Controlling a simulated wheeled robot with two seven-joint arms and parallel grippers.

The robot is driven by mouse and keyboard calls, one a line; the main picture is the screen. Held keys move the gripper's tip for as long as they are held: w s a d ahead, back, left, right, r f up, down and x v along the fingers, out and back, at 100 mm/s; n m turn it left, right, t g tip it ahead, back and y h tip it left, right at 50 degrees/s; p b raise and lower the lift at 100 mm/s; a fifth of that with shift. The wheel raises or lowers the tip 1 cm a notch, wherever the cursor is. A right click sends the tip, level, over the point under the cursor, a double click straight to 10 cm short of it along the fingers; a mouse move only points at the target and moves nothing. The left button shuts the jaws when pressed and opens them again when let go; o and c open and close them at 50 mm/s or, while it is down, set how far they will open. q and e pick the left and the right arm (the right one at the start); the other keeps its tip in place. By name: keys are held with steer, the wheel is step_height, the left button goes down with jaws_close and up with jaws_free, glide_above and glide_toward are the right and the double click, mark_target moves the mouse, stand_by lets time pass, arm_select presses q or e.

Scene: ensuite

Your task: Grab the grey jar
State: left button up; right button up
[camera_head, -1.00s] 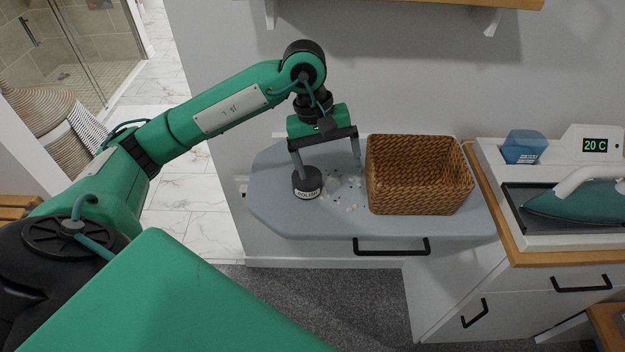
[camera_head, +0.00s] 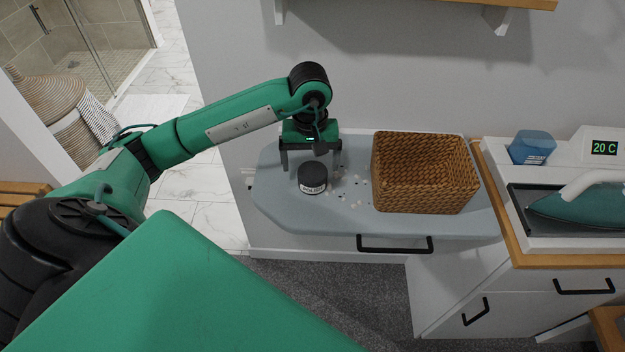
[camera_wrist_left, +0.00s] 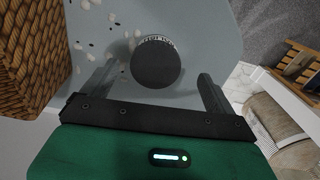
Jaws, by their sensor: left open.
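The dark grey jar (camera_head: 313,178) stands upright on the light grey-blue ironing board (camera_head: 345,223), with a pale label on its front. In the left wrist view the jar (camera_wrist_left: 156,64) shows from above, its dark round lid facing me. My left gripper (camera_head: 311,166) is open, at the jar's back side in the head view. In the wrist view its two fingers (camera_wrist_left: 155,88) point toward the jar, one to each side, with gaps between them and it. I cannot tell the fingertips' exact height. My right gripper is in neither view.
A woven basket (camera_head: 424,176) stands on the board right of the jar. Small pale and dark bits (camera_head: 352,187) lie scattered between them. A wall is close behind. An iron (camera_head: 577,205) and a blue container (camera_head: 532,148) are farther right. The board's front left is clear.

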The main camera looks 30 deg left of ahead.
mark_target(312, 171)
arm_select(q)
steer(key=shift+w+f+p, duration=0.15)
steer(key=shift+f+p, duration=0.2)
steer(key=shift+f, duration=0.2)
steer(key=f, duration=0.1)
steer(key=f+p, duration=0.1)
steer(key=f, duration=0.1)
steer(key=shift+w+f, duration=0.15)
steer(key=shift+w, duration=0.2)
steer(key=shift+f, duration=0.5)
steer(key=c, duration=1.3)
